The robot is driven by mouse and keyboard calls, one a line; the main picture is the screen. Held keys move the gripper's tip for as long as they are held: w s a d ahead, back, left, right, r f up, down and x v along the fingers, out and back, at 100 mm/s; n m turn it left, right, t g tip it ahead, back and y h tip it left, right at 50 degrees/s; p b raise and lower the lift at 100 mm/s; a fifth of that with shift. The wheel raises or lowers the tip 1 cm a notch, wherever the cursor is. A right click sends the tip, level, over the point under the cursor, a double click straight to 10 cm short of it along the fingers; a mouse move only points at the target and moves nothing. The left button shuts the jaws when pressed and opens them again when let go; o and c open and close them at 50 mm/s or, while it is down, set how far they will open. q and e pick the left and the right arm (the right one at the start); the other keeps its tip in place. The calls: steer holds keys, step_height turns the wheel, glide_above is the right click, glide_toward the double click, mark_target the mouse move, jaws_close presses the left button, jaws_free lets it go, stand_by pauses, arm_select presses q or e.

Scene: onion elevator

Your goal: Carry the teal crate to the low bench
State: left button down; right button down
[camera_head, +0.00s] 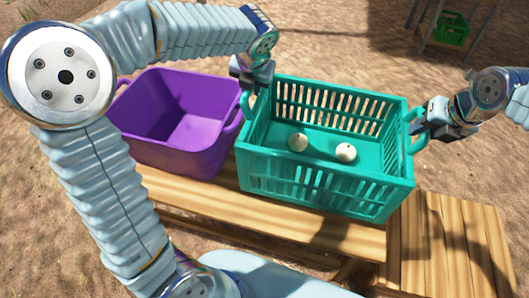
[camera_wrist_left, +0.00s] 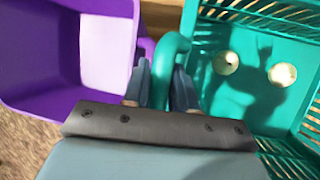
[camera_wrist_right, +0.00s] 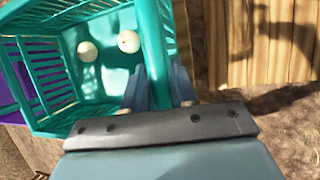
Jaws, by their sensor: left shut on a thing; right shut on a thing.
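The teal crate (camera_head: 320,200) is a slotted basket with two pale onions (camera_head: 298,142) inside on its floor. It is over the wooden bench in the head view; I cannot tell whether it touches the planks. My left gripper (camera_head: 250,88) is shut on the crate's left handle, which shows between the fingers in the left wrist view (camera_wrist_left: 163,75). My right gripper (camera_head: 422,124) is shut on the right handle, seen between the fingers in the right wrist view (camera_wrist_right: 172,80). The onions also show in the left wrist view (camera_wrist_left: 226,62).
A purple tub (camera_head: 180,120) stands directly left of the crate, close to my left gripper. The wooden bench (camera_head: 270,225) runs below both. A separate slatted wooden surface (camera_head: 455,245) is at the lower right, bare. A green crate (camera_head: 451,28) sits on a stand at the far top right.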

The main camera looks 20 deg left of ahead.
arm_select(q)
steer(key=shift+a, duration=0.1)
